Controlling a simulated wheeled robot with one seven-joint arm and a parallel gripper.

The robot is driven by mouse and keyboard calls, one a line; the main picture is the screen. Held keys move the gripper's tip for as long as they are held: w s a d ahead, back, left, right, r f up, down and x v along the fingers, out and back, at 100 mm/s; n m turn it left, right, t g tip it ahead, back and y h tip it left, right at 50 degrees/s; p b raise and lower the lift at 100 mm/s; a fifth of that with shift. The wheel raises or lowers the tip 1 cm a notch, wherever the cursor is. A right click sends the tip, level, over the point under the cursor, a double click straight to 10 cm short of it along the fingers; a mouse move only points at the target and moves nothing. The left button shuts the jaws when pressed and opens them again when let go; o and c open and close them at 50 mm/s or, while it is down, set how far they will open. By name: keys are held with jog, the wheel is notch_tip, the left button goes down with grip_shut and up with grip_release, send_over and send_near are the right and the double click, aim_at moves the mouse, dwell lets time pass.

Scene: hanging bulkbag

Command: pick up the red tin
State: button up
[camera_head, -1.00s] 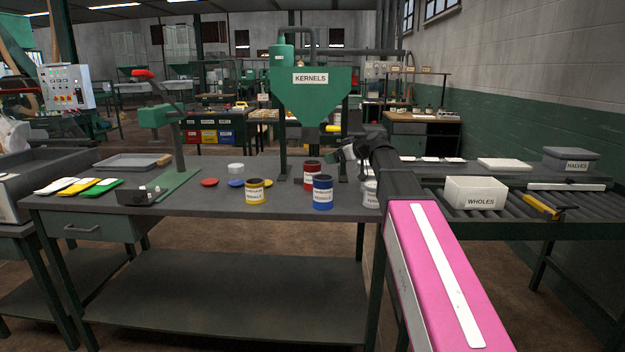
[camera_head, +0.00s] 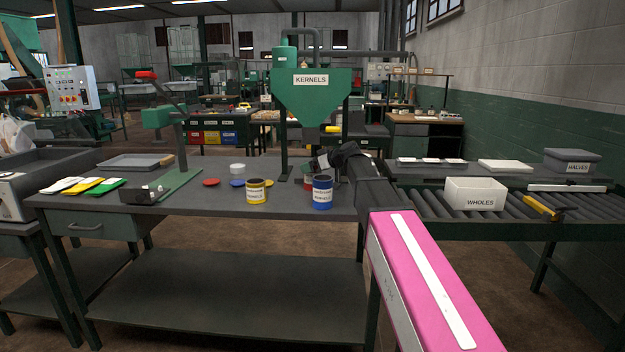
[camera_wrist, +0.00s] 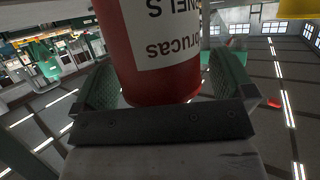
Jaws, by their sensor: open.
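The red tin (camera_head: 308,184) stands on the workbench (camera_head: 280,205), below the kernel hopper. In the head view only a sliver of it shows, beside the blue tin and below my gripper (camera_head: 322,163). In the wrist view the red tin (camera_wrist: 160,85), with a white label appearing upside down, fills the space between the two green finger pads of my gripper (camera_wrist: 165,85). The fingers stand apart on either side of the tin. A slight gap shows at the right pad; whether the left pad touches is unclear.
A blue tin (camera_head: 322,193) stands just in front of the red tin. A yellow tin (camera_head: 257,192) stands to the left, near several coloured lids. The green hopper (camera_head: 312,95) stands behind. A white WHOLES box (camera_head: 475,194) sits on rollers at right.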

jog(key=c, duration=1.3)
jog(key=shift+d+r, duration=0.1)
